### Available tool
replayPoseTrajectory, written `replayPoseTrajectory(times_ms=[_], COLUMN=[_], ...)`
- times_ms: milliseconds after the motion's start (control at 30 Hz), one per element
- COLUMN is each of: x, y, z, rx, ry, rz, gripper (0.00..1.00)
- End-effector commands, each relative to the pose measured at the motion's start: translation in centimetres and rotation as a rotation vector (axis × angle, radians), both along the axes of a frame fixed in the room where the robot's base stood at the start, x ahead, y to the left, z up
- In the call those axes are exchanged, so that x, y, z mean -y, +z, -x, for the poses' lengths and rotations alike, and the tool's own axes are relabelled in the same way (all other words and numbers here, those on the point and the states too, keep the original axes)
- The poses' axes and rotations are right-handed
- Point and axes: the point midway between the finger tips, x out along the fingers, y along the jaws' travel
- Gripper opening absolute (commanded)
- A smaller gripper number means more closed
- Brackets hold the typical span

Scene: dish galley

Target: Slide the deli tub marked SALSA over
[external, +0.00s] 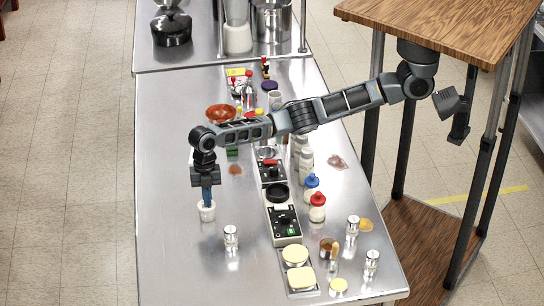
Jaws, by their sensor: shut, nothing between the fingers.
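A small whitish tub (206,214) stands upright on the steel counter, left of the row of equipment. No lettering on it is readable at this size, so I cannot tell whether it is marked SALSA. My gripper (207,198) points straight down at this tub, with its bluish fingers shut and nothing held between them. The fingertips are at the tub's top opening or just behind its rim; I cannot tell whether they touch it.
A metal-topped shaker (231,237) stands right of the tub and nearer the front. A row of burner units (284,222), bottles and a red-capped bottle (317,207) lies further right. An orange bowl (221,113) is behind. The steel counter (170,250) is clear at front left.

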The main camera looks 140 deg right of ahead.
Motion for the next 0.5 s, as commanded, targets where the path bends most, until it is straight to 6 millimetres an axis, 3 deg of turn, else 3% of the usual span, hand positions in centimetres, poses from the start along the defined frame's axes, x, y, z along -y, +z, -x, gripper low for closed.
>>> replayPoseTrajectory(times_ms=[33, 167, 500], x=[0.2, 2.3, 9.6], y=[-1.0, -0.9, -1.1], z=[0.7, 2.8, 10.3], rx=[-0.014, -0.017, -0.020], ry=[-0.001, -0.008, -0.012], rz=[-0.008, -0.008, -0.009], gripper=[0.00, 0.00, 0.00])
